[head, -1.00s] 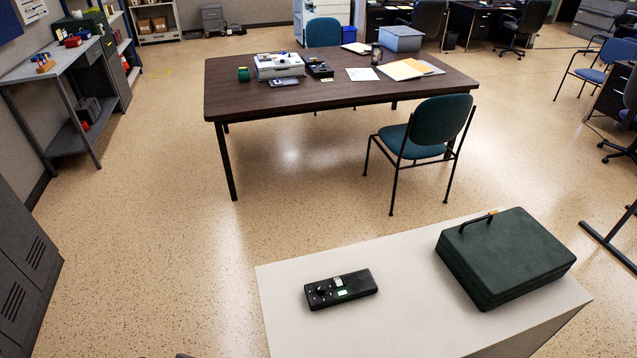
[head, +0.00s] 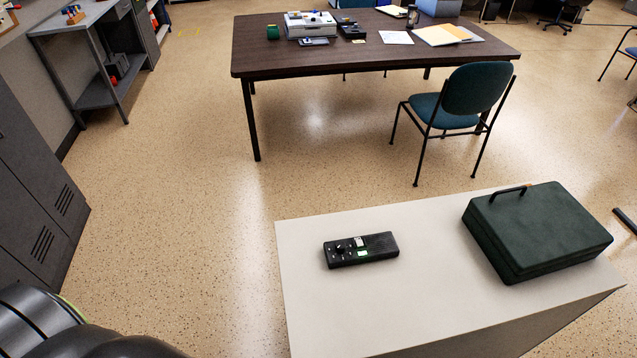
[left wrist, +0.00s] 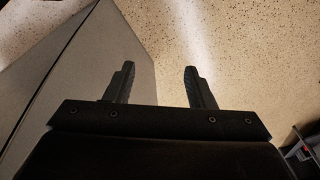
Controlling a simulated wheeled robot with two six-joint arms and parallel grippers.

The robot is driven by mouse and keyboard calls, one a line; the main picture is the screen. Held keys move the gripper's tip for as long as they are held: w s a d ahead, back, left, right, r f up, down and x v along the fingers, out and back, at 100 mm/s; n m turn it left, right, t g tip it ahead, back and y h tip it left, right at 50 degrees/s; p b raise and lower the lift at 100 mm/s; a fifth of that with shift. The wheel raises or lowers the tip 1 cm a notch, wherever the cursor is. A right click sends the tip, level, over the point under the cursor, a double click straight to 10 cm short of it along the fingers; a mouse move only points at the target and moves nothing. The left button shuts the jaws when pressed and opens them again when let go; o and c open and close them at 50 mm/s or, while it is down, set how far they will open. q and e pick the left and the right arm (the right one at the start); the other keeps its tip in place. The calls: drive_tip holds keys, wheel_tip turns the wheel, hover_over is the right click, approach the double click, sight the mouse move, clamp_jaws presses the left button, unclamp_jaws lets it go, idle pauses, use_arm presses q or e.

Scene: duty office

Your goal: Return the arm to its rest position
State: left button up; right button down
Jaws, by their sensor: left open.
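My left gripper (left wrist: 159,85) shows in the left wrist view with its two fingers apart and nothing between them. Beyond the fingers are the speckled floor and a grey cabinet side. In the head view a part of my left arm (head: 60,330) shows at the bottom left corner, and its gripper is out of that view. My right arm and gripper show in neither view.
A pale cabinet top (head: 310,300) in front holds a black handheld device (head: 361,250) and a dark green case (head: 540,232). Grey lockers (head: 35,190) stand at the left. A dark table (head: 300,62) and a teal chair (head: 478,90) stand beyond. Floor between is clear.

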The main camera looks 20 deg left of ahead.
use_arm(q)
drive_tip(key=s+d+f+b, duration=0.1)
drive_tip(key=s+f+b, duration=0.1)
drive_tip(key=s+f, duration=0.9)
drive_tip(key=shift+s+d+f+g, duration=0.15)
drive_tip(key=shift+s+f+g, duration=0.25)
drive_tip(key=shift+f, duration=0.35)
